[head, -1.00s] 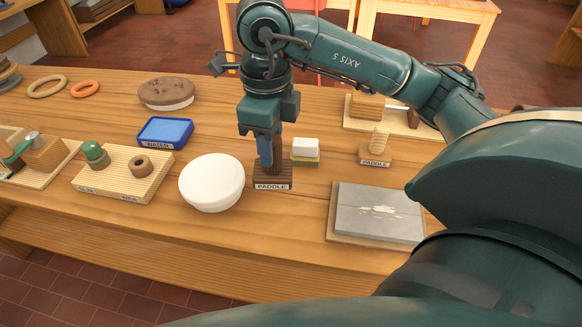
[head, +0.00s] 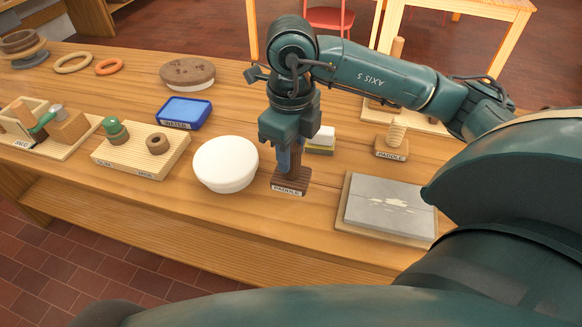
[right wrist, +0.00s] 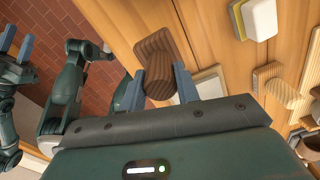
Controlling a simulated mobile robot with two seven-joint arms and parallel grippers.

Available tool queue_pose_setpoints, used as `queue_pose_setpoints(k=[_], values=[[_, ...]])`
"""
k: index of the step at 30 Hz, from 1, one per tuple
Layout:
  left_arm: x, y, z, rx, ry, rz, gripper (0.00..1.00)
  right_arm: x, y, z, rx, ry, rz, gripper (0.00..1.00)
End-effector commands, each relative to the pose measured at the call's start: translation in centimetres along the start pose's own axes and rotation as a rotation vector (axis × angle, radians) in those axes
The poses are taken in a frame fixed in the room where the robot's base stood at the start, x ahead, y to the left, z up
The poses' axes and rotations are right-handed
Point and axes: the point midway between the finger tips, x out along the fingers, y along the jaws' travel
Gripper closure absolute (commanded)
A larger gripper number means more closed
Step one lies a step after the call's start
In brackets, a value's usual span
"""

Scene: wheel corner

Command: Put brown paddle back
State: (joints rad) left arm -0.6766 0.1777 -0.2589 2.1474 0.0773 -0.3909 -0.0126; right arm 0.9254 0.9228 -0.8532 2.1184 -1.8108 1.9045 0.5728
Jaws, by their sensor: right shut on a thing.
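The brown paddle (right wrist: 158,84) is dark ribbed wood and sits between the fingers of my right gripper (right wrist: 160,88), which is shut on it. In the head view my right gripper (head: 287,160) points down just above a dark brown stand (head: 291,186) labelled PADDLE. The paddle is mostly hidden by the fingers there. Its lower end meets the stand in the picture; I cannot tell if it is fully seated. The stand also shows in the right wrist view (right wrist: 168,38). My left gripper (right wrist: 16,42) shows at that view's left edge, fingers apart and empty, away from the table.
A white round lidded tub (head: 225,163) stands close left of the stand. A yellow-and-white sponge block (head: 321,140) is just behind. A lighter paddle (head: 396,132) in its stand and a grey slab (head: 390,210) are to the right. A blue tray (head: 185,111) lies back left.

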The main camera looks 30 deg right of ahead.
Motion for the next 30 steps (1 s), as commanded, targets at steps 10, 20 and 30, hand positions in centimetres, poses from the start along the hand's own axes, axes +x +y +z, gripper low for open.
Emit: queue_pose_setpoints(k=[10, 20, 30], values=[[0.0, 0.1, 0.0, 0.000, 0.000, 0.001, 0.64, 4.3, 0.0, 0.0, 0.000, 0.001, -0.001, 1.00], [0.2, 0.1, 0.3, -0.004, 0.000, 0.005, 0.64, 4.7, 0.0, 0.0, 0.000, -0.001, -0.001, 1.00], [0.5, 0.2, 0.4, -0.021, 0.013, 0.011, 0.64, 5.3, 0.0, 0.0, 0.000, 0.000, -0.001, 0.63]])
